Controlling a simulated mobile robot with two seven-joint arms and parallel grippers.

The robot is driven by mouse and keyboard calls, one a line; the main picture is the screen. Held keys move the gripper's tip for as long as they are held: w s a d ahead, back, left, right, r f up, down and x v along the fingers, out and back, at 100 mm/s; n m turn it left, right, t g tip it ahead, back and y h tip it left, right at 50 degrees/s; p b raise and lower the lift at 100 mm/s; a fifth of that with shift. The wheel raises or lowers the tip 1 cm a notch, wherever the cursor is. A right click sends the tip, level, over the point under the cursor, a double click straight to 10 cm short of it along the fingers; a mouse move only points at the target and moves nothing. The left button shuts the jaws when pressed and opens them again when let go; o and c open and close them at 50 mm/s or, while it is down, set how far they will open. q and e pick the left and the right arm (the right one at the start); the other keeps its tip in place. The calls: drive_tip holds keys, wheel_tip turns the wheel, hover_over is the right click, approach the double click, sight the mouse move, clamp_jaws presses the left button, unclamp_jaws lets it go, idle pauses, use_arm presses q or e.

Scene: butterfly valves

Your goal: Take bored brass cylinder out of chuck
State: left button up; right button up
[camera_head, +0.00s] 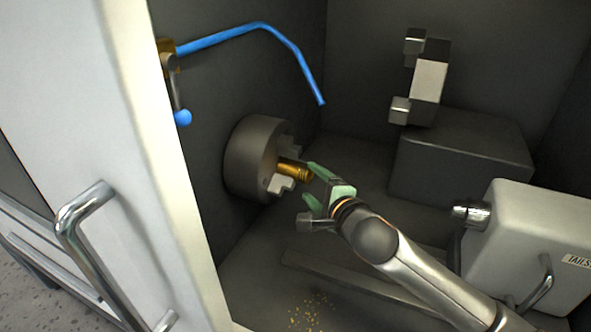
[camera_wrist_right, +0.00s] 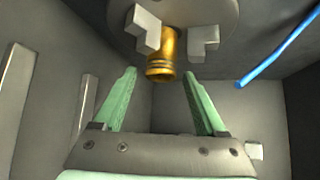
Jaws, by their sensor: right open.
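The bored brass cylinder (camera_head: 294,169) sticks out of the chuck (camera_head: 256,158) on the left wall of the machine, among the chuck's pale stepped jaws. My right gripper (camera_head: 312,188) is open and empty, with its green fingers just in front of the cylinder's free end. In the right wrist view the cylinder (camera_wrist_right: 160,62) hangs from the chuck (camera_wrist_right: 190,14) beyond the open fingers (camera_wrist_right: 160,84) and lies roughly midway between them. No contact shows. The cylinder's inner end is hidden in the chuck. My left gripper is not in view.
A blue hose (camera_head: 255,28) arches above the chuck. The tool turret (camera_head: 428,78) stands on a dark block (camera_head: 462,150) at the back right. The tailstock (camera_head: 530,235) is at the right. The white door (camera_head: 120,120) with its handle is at the left. Brass chips lie on the floor.

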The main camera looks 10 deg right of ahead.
sight(308, 177)
drive_tip(key=shift+p+x, duration=0.65)
drive_tip(key=shift+x, duration=2.05)
drive_tip(key=shift+d+r, duration=0.1)
drive_tip(key=shift+d, duration=0.05)
clamp_jaws()
drive_tip(key=shift+w+r, duration=0.1)
drive_tip(key=shift+r, duration=0.1)
